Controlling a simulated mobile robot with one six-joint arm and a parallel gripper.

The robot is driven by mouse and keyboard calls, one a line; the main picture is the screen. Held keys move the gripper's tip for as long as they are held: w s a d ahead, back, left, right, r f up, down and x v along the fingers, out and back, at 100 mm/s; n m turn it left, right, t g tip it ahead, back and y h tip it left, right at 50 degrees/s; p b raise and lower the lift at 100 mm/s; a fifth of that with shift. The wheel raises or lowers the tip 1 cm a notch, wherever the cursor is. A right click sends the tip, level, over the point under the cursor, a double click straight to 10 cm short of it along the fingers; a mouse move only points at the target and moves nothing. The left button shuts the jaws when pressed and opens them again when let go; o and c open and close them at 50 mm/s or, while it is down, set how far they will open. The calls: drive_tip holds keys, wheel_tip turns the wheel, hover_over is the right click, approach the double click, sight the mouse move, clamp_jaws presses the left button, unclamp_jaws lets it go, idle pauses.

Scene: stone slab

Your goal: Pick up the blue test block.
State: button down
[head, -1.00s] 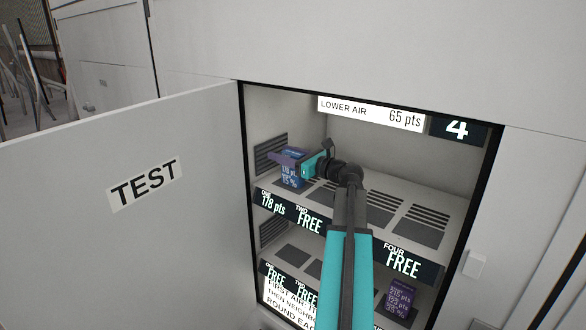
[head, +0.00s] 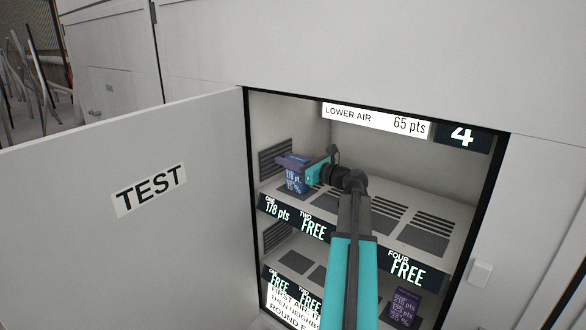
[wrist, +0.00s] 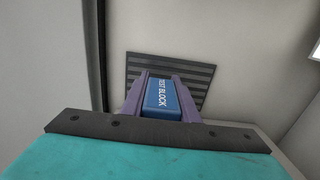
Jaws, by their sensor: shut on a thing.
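The blue test block (head: 295,181) is on the left side of the upper shelf inside the open cabinet, above the label reading "ONE 178 pts". In the wrist view the block (wrist: 163,97) shows its top, lettered "TEST BLOCK", between two purple fingers. My gripper (head: 293,162) is shut on it, with a finger along each side. I cannot tell whether the block's base touches the shelf.
The upper shelf (head: 440,205) is clear to the right, with vented pads. A purple block (head: 404,306) stands on the lower shelf at right. The open door marked TEST (head: 120,230) is at left. The cabinet frame surrounds the opening.

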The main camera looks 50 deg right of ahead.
drive_tip(key=shift+r, duration=0.2)
wheel_tip(320, 180, up, 10)
drive_tip(key=b, duration=0.2)
drive_tip(key=shift+f+b, duration=0.15)
drive_tip(key=shift+b, duration=0.2)
idle(1.1)
